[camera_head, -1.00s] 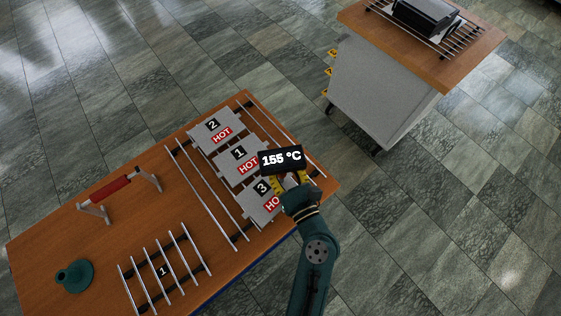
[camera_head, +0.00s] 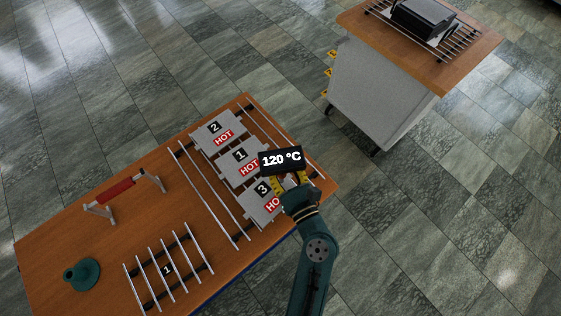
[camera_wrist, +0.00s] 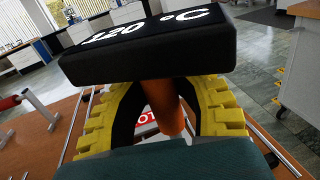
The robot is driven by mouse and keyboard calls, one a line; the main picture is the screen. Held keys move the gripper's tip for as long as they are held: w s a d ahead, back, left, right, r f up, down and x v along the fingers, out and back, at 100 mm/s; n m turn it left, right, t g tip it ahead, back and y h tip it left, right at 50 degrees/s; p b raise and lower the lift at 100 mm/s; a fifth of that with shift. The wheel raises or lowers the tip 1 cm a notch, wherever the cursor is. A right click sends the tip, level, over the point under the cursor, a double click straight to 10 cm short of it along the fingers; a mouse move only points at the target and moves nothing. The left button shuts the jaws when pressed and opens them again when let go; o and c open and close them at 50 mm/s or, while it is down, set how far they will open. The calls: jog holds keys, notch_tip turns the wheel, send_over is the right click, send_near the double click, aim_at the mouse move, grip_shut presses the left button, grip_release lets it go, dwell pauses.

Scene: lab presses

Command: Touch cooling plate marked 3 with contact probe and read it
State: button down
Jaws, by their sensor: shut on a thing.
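The contact probe has a black display head (camera_head: 282,160) that reads 120 °C; in the wrist view the display (camera_wrist: 150,35) tops an orange-brown handle (camera_wrist: 163,108). My gripper (camera_head: 289,184) is shut on the handle, its yellow ribbed fingers on both sides. Cooling plate 3 (camera_head: 259,206) is a grey plate with a red HOT label, partly covered by my gripper. The probe is over or beside its upper right part; its tip is hidden, so I cannot see the contact. Plate 1 (camera_head: 230,164) and plate 2 (camera_head: 209,131) lie beyond, also marked HOT.
The plates lie on metal rails on a wooden table (camera_head: 110,240). A red-handled stand (camera_head: 116,191), a green round-based object (camera_head: 82,273) and a small rack marked 1 (camera_head: 167,270) are at left. A grey cabinet with a wooden top (camera_head: 385,95) stands behind.

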aim_at(281, 156)
notch_tip(281, 156, up, 7)
jog(key=p, duration=0.6)
jog(key=shift+f, duration=0.3)
